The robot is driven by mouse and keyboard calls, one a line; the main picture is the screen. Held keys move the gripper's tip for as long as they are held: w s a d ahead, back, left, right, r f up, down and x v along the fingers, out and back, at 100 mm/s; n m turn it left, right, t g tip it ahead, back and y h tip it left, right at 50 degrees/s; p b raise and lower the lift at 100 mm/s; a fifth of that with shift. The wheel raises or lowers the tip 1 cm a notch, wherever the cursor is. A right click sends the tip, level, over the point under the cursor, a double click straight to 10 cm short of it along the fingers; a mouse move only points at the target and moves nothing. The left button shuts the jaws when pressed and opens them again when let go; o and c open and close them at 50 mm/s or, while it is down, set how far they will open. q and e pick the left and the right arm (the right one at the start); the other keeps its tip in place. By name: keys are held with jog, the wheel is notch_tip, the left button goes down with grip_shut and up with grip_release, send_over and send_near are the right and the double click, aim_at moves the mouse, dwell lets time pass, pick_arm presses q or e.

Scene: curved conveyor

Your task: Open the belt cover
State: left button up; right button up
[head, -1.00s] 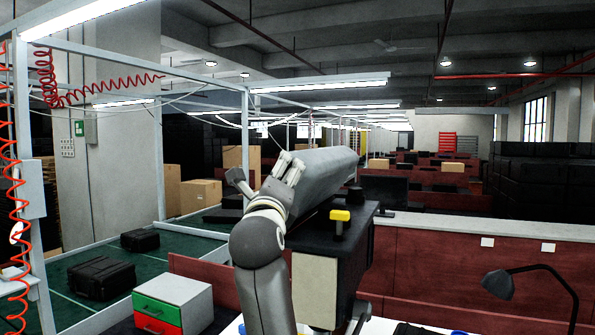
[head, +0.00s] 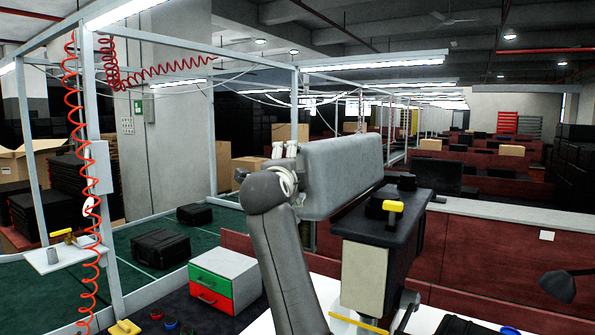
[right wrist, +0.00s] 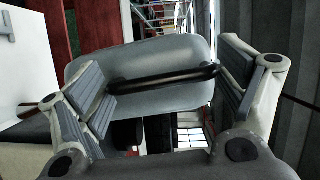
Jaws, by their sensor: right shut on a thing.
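The belt cover (head: 340,178) is a long grey rounded shell in the middle of the head view. It stands raised and tilted up beside a dark machine block. In the right wrist view the cover (right wrist: 185,52) fills the space beyond the fingers, with a black bar handle (right wrist: 150,82) across it. In the head view my right gripper (head: 284,150) is at the cover's left end, partly hidden. My left gripper is not in view.
The dark block (head: 420,215) with a pale panel and yellow knob (head: 393,207) stands right of my arm. A drawer unit (head: 225,280) with green and red fronts is at lower left. Black cases (head: 160,248) lie on the green surface behind. A desk lamp (head: 558,286) is at right.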

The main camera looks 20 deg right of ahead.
jog(key=shift+a+r, duration=0.1)
jog(key=shift+r, duration=0.25)
jog(key=o, duration=1)
jog(key=shift+o, duration=0.8)
jog(key=shift+w, duration=0.15)
jog(key=shift+w+f, duration=0.1)
jog(key=shift+f, duration=0.15)
jog(key=shift+s, duration=0.25)
jog(key=v, duration=0.7)
